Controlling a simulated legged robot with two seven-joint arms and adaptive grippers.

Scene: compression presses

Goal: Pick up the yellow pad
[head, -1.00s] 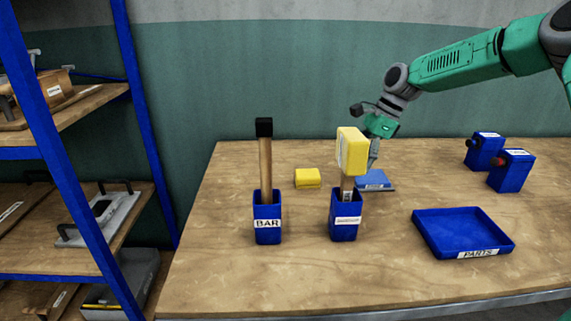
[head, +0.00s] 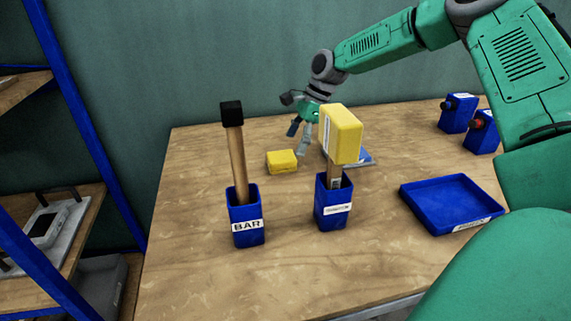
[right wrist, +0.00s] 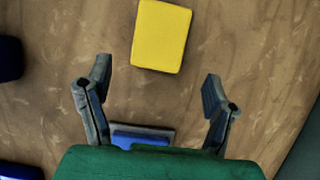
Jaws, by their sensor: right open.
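The yellow pad (head: 282,161) lies flat on the wooden table, behind the two blue holders. In the right wrist view the yellow pad (right wrist: 161,36) lies ahead of the fingertips, apart from them. My right gripper (head: 299,140) is above the table, up and to the right of the pad in the head view. In the right wrist view its fingers (right wrist: 153,82) are spread wide with nothing between them. A yellow block (head: 341,134) on a wooden handle stands in the right holder and is a separate thing. My left gripper is not in view.
A blue holder marked BAR (head: 246,215) holds a black-topped stick. A second blue holder (head: 333,208) stands to its right. A blue plate (head: 365,157) lies behind the yellow-topped handle. A blue parts tray (head: 450,203) and two blue button boxes (head: 457,114) are at the right.

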